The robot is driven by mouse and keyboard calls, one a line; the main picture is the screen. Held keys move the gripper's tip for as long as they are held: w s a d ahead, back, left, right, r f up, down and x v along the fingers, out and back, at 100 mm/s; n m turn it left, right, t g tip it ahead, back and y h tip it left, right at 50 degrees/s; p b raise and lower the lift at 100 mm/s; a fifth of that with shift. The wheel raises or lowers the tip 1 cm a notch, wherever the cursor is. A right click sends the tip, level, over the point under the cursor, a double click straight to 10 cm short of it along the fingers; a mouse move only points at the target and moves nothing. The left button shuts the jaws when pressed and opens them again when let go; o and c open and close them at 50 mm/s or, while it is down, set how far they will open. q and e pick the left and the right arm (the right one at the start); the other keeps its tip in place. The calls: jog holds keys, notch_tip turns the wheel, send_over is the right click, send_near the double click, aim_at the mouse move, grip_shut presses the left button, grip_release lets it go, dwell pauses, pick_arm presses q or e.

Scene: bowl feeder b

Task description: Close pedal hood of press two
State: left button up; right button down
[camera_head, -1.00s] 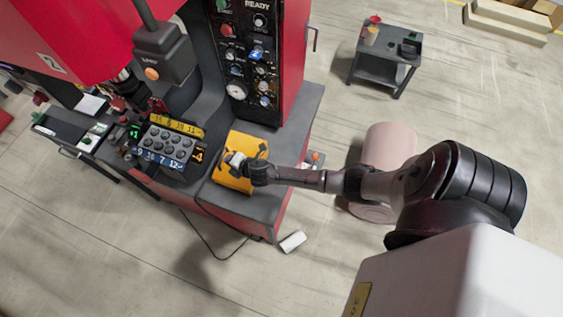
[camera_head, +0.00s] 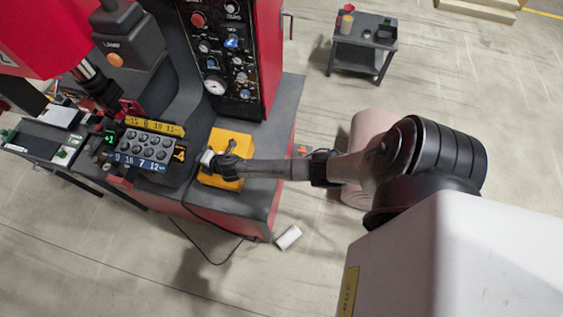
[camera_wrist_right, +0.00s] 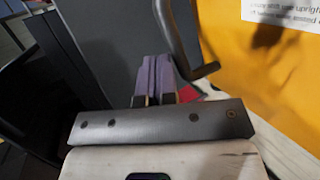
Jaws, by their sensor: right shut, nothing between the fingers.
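The yellow pedal hood (camera_head: 232,142) sits on the dark grey base ledge of the red press, below the control column. In the right wrist view the yellow hood (camera_wrist_right: 258,75) fills the right side and carries a white printed label (camera_wrist_right: 290,12). My right gripper (camera_head: 207,161) is over the hood and hides part of it. In the wrist view the right gripper's fingers (camera_wrist_right: 155,82) are together and empty, beside a dark bent bar (camera_wrist_right: 180,45) near the hood's edge. I cannot tell whether they touch it. The hood's opening angle is unclear. My left gripper is out of view.
A button panel (camera_head: 146,147) with numbered strips stands left of the hood. The dark control column (camera_head: 222,55) rises behind it. A pink cylinder (camera_head: 368,130) stands on the floor behind my right arm. A black cable hangs in front of the base. A small cart (camera_head: 362,45) stands farther back.

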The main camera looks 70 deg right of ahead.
dwell(0.5)
jog(key=shift+s+a+r, duration=0.1)
jog(key=shift+s+r, duration=0.2)
jog(key=shift+s, duration=0.2)
jog(key=p+v, duration=0.1)
jog(key=v, duration=1.1)
jog(key=shift+s, duration=0.3)
jog(key=shift+r, duration=0.1)
